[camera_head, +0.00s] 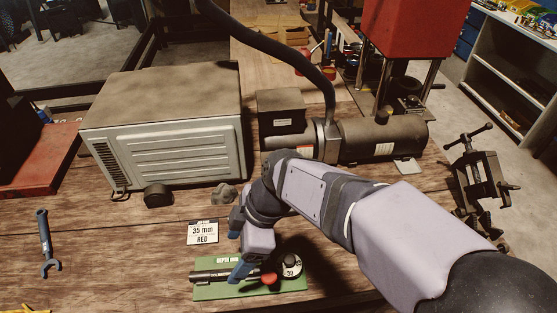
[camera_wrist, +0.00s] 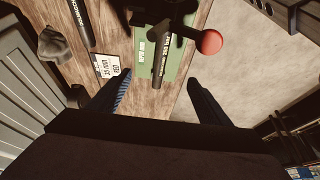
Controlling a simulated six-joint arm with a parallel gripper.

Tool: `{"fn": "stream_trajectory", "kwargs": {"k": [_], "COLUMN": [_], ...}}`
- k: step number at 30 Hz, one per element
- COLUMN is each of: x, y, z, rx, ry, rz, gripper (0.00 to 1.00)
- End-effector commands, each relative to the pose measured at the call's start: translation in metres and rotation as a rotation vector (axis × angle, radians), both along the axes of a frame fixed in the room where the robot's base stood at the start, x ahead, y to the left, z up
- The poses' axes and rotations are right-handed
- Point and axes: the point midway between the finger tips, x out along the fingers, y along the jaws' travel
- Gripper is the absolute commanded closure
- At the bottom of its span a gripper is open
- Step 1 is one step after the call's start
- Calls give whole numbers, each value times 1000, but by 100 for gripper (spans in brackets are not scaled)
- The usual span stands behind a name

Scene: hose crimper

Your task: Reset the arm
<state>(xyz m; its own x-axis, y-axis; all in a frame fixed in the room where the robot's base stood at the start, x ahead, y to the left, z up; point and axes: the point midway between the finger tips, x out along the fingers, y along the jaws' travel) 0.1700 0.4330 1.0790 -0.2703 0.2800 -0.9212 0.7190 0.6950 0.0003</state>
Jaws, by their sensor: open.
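My arm reaches in from the lower right in the head view, and my gripper (camera_head: 240,268) is over the hose crimper's green base (camera_head: 207,292). In the wrist view my gripper's two blue fingers (camera_wrist: 160,78) are spread apart, with nothing clamped between them. The end of a dark, lettered tube (camera_wrist: 157,62) shows between and beyond the fingertips; I cannot tell how far below them it lies. The crimper has a red ball knob (camera_head: 269,279), also in the wrist view (camera_wrist: 208,42), and a numbered dial (camera_head: 290,264). My gripper hides part of the crimper.
A "35 mm RED" card (camera_head: 202,232) lies behind the green base. A blue wrench (camera_head: 46,245) lies at left. A grey metal box (camera_head: 165,130), a dark motor unit (camera_head: 375,139) and a vise (camera_head: 480,180) stand farther back. Bare wood lies left of the base.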

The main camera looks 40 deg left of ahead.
Motion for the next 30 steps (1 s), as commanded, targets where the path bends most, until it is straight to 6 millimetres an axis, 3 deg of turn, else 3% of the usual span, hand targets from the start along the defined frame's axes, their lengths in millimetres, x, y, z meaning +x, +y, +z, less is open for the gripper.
{"fn": "stream_trajectory", "kwargs": {"k": [5,8,11,14,15,19,24,27,30], "x": [25,56,92,128,139,161,157,143,129], "y": [-12,-30,-61,-111,-137,-224,-327,-372,-403], "z": [8,15,22,26,27,28,28,29,28], "rx": [0,-3,-21,-74,-106,-213,-335,-388,-426], "ry": [-3,-6,-2,12,22,61,117,146,168], "rz": [-112,-257,-456,-707,-822,-1205,-1687,-1920,-2095], "gripper": [28,28,28,28,28,28,28,28,28]}}
